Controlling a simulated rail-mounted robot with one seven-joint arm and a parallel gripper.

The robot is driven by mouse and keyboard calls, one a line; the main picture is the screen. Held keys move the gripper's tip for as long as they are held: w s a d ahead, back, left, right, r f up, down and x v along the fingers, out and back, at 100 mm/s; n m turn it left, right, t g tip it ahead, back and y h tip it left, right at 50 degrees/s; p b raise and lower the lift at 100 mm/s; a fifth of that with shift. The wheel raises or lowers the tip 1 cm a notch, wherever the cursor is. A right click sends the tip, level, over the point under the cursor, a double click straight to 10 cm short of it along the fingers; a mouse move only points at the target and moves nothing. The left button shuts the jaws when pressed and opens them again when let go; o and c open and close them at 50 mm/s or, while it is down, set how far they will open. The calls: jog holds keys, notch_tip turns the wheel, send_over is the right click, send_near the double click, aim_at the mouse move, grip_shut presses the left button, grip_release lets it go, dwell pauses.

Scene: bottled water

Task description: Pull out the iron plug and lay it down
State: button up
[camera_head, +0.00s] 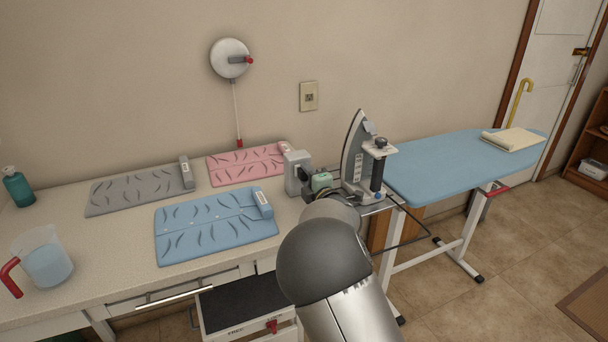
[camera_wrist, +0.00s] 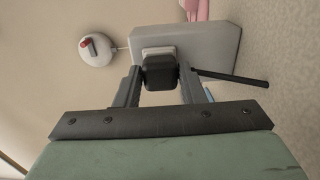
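The black iron plug (camera_wrist: 160,72) is at the pale socket face (camera_wrist: 158,51) of a grey box (camera_wrist: 205,45), seen in the wrist view. Its dark cord (camera_wrist: 232,77) runs off to the right. My gripper (camera_wrist: 161,78) has one finger on each side of the plug, very close to it; I cannot tell whether both fingers press on it. In the head view my green gripper body (camera_head: 321,181) is beside the grey box (camera_head: 294,172) at the counter's right end, and my arm hides part of the area. The iron (camera_head: 355,148) stands upright just right of it.
Grey (camera_head: 135,190), pink (camera_head: 240,165) and blue (camera_head: 215,225) mats lie on the counter (camera_head: 110,260). A water jug (camera_head: 45,265) and a teal bottle (camera_head: 18,187) are at left. The ironing board (camera_head: 440,165) is at right. A wall outlet (camera_head: 309,96) is above.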

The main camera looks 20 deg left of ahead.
grip_shut()
jog(key=shift+b+v, duration=1.6)
jog(key=shift+v, duration=1.4)
